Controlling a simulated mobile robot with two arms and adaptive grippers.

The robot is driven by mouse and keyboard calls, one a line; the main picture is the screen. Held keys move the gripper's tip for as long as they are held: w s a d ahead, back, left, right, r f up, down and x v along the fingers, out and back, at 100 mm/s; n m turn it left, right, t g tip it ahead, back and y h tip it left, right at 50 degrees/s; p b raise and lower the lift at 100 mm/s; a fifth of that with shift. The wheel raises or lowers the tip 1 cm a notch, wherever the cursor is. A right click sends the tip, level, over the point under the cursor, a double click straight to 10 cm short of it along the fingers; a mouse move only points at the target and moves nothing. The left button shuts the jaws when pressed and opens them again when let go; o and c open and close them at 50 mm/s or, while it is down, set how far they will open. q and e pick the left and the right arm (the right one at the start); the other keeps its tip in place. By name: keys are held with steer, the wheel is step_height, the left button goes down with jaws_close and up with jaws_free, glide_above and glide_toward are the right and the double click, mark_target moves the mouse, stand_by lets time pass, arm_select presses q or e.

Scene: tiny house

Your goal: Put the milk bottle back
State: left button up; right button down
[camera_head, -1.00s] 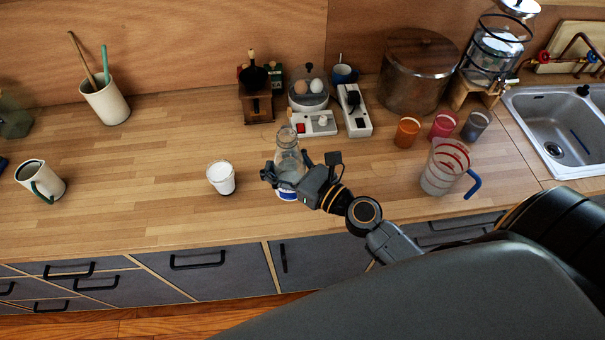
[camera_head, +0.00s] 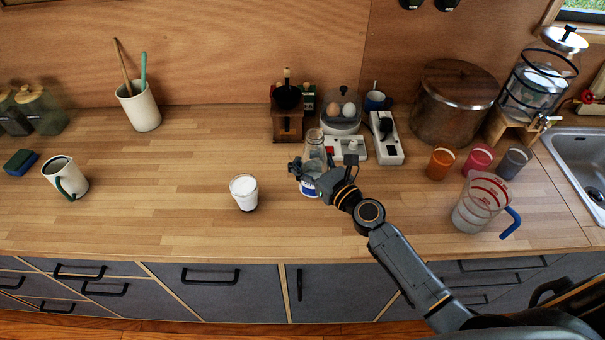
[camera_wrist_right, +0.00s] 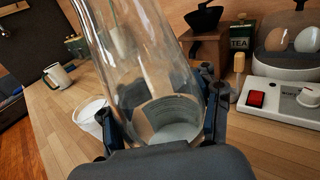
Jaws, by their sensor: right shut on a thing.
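The milk bottle (camera_head: 314,150) is clear glass with a blue and white label near its base. It stands upright at the counter's middle, in front of the egg cooker. My right gripper (camera_head: 308,172) is shut around its lower body. In the right wrist view the bottle (camera_wrist_right: 135,60) fills the middle, between the two fingers of the right gripper (camera_wrist_right: 165,125); it looks empty there. Whether its base touches the counter is hard to tell. A glass of milk (camera_head: 244,193) stands to its left, apart from it. My left gripper is not in view.
A measuring jug (camera_head: 480,203) and several coloured cups stand right. A white mug (camera_head: 65,178) stands left. The counter (camera_head: 170,205) around the milk glass is clear.

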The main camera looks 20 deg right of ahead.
steer(key=f+b, duration=0.1)
steer(key=w+f+b, duration=0.1)
steer(key=f, duration=0.1)
steer(key=w+f+b, duration=0.1)
steer(key=f+b, duration=0.1)
steer(key=shift+w+f, duration=0.1)
steer(key=shift+f, duration=0.15)
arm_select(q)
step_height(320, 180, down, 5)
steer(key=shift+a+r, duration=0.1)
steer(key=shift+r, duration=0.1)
arm_select(e)
steer(key=shift+r, duration=0.1)
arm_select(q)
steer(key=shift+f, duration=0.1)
arm_select(e)
steer(key=c, duration=1)
jaws_free()
steer(key=shift+f, duration=0.25)
steer(key=o, duration=0.7)
steer(key=shift+r, duration=0.1)
